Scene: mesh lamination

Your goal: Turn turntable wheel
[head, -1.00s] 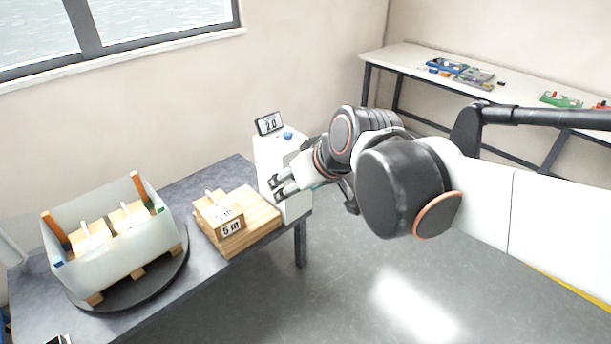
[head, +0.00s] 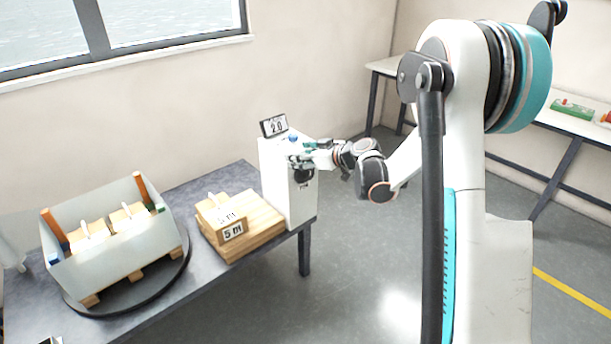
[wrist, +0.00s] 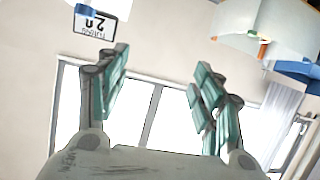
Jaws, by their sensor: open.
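The turntable wheel (head: 178,272) is a black round disc on the grey table at the left of the head view. It sits under a pale open-topped box (head: 110,258) on wooden blocks, which hides most of the disc. My gripper (head: 300,156) is open and empty, well to the right of the turntable, by the upper part of a white cabinet (head: 287,190). I cannot tell whether it touches the cabinet. In the wrist view my gripper (wrist: 160,92) has its two fingers wide apart with nothing between them. The pale box (wrist: 240,18) shows there at the upper right.
A stack of wooden boards (head: 262,222) with a "5 m" label lies between turntable and cabinet. A sign (head: 273,125) reading 2.0 and a blue knob (head: 293,138) are on the cabinet. A second bench (head: 540,110) stands at the right. The floor in front is clear.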

